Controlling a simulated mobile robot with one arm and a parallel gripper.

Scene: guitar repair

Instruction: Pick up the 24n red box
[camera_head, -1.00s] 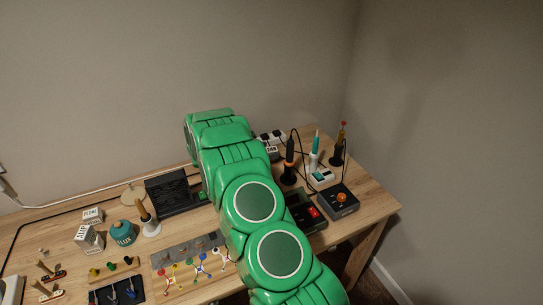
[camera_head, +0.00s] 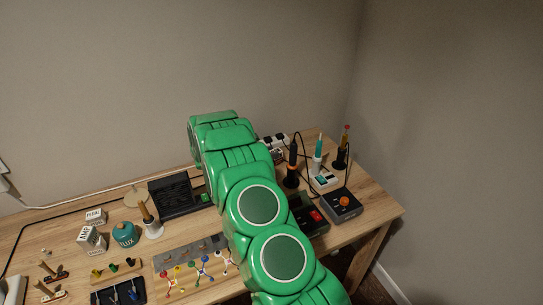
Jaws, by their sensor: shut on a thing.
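No box that I can make out as the 24n red box shows in the head view. A small pale box-like shape (camera_head: 277,156) is partly hidden just right of my arm's far end, and I cannot read its label. My green arm reaches over the workbench (camera_head: 366,197) toward the wall. My gripper is hidden beyond the arm's far end, so its fingers and anything between them are out of sight.
White labelled boxes (camera_head: 91,240) and a teal flux jar (camera_head: 125,235) stand at left. A black stand (camera_head: 172,196) is left of my arm. Upright soldering irons (camera_head: 292,165), a black box with an orange knob (camera_head: 342,204) and cables crowd the right.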

